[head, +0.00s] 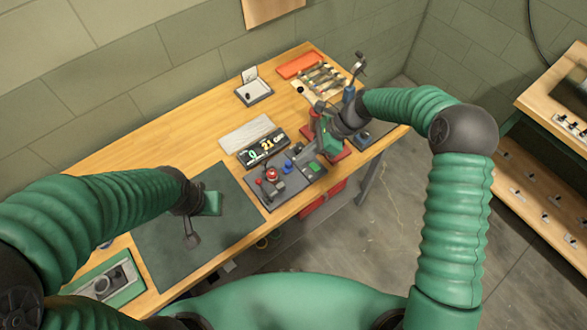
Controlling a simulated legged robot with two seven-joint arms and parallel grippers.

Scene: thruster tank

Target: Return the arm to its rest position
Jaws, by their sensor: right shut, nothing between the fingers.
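My right arm, in a green ribbed sleeve, comes in from the lower right of the head view and bends at a dark elbow. Its gripper (325,150) is over the right part of the workbench (185,150), near a dark control panel (285,188) and red items. It is shut and empty. My left arm comes in from the left, and its gripper (192,239) is over a dark green mat (225,255). Its fingers are small and dark, so I cannot tell whether they are open.
A digital display (263,148) and a grey plate (246,133) lie behind the panel. A small tray (254,92), an orange tray (299,65) and tools (323,79) are farther back. Another bench (545,195) stands at the right. Open floor (400,225) lies between.

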